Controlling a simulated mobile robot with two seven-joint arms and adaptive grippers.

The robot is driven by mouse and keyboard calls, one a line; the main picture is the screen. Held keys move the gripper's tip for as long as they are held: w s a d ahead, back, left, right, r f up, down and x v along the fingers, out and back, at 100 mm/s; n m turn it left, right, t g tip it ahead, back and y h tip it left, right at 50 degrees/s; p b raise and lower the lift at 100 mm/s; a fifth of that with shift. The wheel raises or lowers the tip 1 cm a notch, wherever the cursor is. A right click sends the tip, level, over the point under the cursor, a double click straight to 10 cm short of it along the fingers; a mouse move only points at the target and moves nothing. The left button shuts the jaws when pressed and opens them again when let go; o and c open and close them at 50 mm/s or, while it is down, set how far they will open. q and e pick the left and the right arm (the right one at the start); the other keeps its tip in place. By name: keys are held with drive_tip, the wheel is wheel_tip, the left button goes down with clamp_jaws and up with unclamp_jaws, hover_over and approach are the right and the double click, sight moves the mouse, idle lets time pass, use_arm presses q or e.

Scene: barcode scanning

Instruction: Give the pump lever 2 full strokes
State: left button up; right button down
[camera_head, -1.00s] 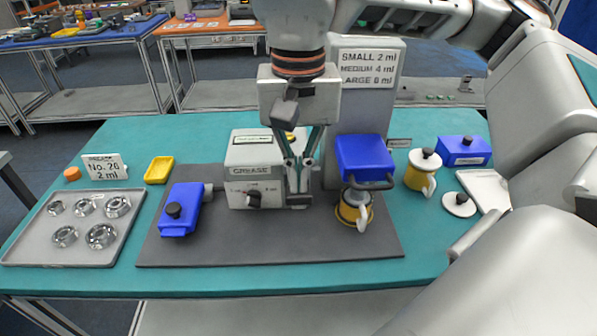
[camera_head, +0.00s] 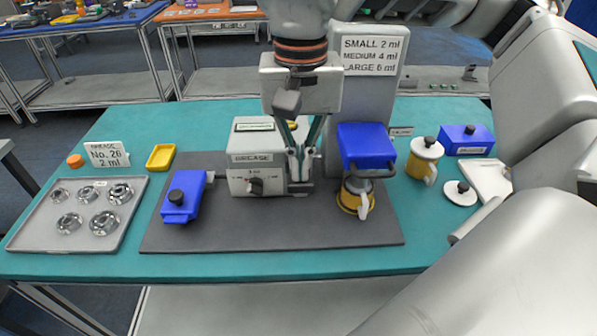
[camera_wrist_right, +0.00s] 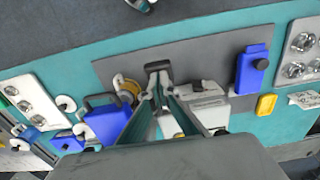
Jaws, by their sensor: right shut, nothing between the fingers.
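The grey grease pump box (camera_head: 255,175) stands on the dark mat, with a dial on its front. A blue piece with a black knob (camera_head: 182,197) lies at its left, by a short grey stub; I cannot tell if this is the lever. My right gripper (camera_head: 299,176) points down at the box's right side, shut and empty. In the right wrist view its fingers (camera_wrist_right: 158,80) converge at a dark U-shaped piece (camera_wrist_right: 157,67); contact is unclear. A blue block (camera_head: 366,146) with a dark bar stands at the right above a yellow pot (camera_head: 352,203). My left gripper is out of view.
A tray of metal bearings (camera_head: 78,232) and a label card (camera_head: 107,155) are at the left. A yellow dish (camera_head: 160,157) lies behind the mat. A yellow pot (camera_head: 424,160) and a blue box (camera_head: 467,139) stand at the right. The mat's front is clear.

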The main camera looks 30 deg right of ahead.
sight(301, 193)
drive_tip(key=shift+f+b, duration=1.8)
drive_tip(key=shift+f, duration=1.5)
drive_tip(key=shift+r, duration=0.1)
wheel_tip(301, 193, up, 8)
drive_tip(key=p, duration=0.6)
drive_tip(key=shift+f, duration=0.25)
drive_tip(key=shift+r+p, duration=0.3)
drive_tip(key=shift+p, duration=0.15)
drive_tip(key=shift+r, duration=0.1)
